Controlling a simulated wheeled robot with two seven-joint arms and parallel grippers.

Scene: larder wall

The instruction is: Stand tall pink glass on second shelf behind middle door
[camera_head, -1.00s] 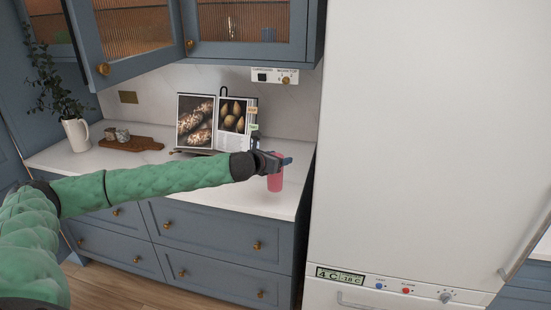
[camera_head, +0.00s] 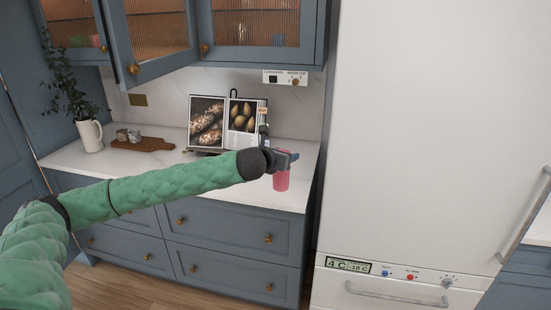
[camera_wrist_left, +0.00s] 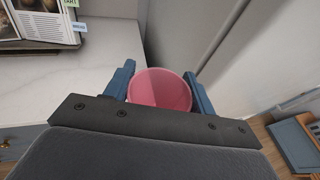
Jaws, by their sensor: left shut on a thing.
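The pink glass (camera_head: 281,181) is upright at the right end of the counter. My left gripper (camera_head: 284,160) is shut on it near its rim. In the left wrist view the glass (camera_wrist_left: 160,90) shows from above, empty, between the two blue fingers (camera_wrist_left: 160,86). I cannot tell whether its base touches the counter. The middle upper cabinet door (camera_head: 152,38), with ribbed glass, stands ajar above the counter. The shelves behind it are hidden or blurred by the ribbed glass. My right gripper is not in view.
A cookbook on a stand (camera_head: 226,122) is behind my left arm. A wooden board (camera_head: 143,144) and a white jug with leaves (camera_head: 90,135) stand at the left of the counter (camera_head: 75,160). A tall white fridge (camera_head: 430,130) borders the right.

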